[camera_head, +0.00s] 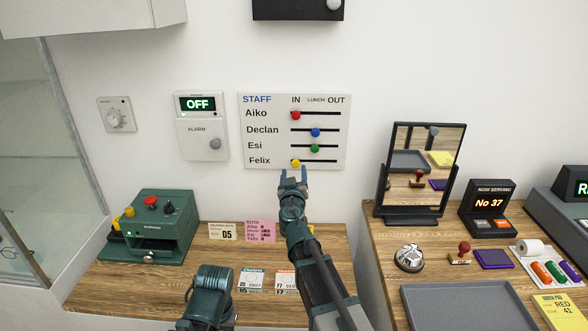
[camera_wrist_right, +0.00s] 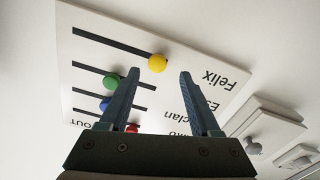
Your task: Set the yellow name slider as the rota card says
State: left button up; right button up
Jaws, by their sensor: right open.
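The white staff board (camera_head: 256,104) hangs on the wall. The yellow slider (camera_head: 296,163) is in the Felix row, at the IN end of its slot. My right gripper (camera_head: 293,174) is open just below it, fingers pointing up at the board. In the right wrist view the yellow slider (camera_wrist_right: 157,63) shows beyond and between the open fingertips (camera_wrist_right: 160,76), not gripped. The pink rota card (camera_head: 260,233) stands on the wooden counter below; it lists the names, but its marks are too small to read. My left gripper is not in view.
The red slider (camera_head: 296,115) is at IN; the blue slider (camera_head: 315,132) and green slider (camera_head: 315,148) are mid-slot. The alarm box (camera_head: 201,127) is left of the board. A mirror (camera_head: 423,165) stands at right. A green machine (camera_head: 150,228) stands at left.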

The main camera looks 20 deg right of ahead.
jog(key=v, duration=0.9)
jog(key=shift+s, duration=0.25)
jog(key=shift+a, duration=0.1)
jog(key=s+a+f+m+g+h+p, duration=0.1)
jog(key=s+a+f+g+p, duration=0.1)
jog(key=s+f+g, duration=1)
jog(key=s+a+f+n+g+y, duration=0.2)
jog(key=s+a+f, duration=0.1)
jog(key=s+a, duration=0.2)
jog(key=s+a+f+n+g+y+p, duration=0.1)
jog(key=s+a+f+n+g+y, duration=0.1)
jog(key=s+a, duration=0.4)
jog(key=s+f+n+g, duration=0.1)
jog(key=s, duration=0.2)
jog(key=shift+f+g+y, duration=0.3)
jog(key=shift+y, duration=0.1)
dwell(0.7)
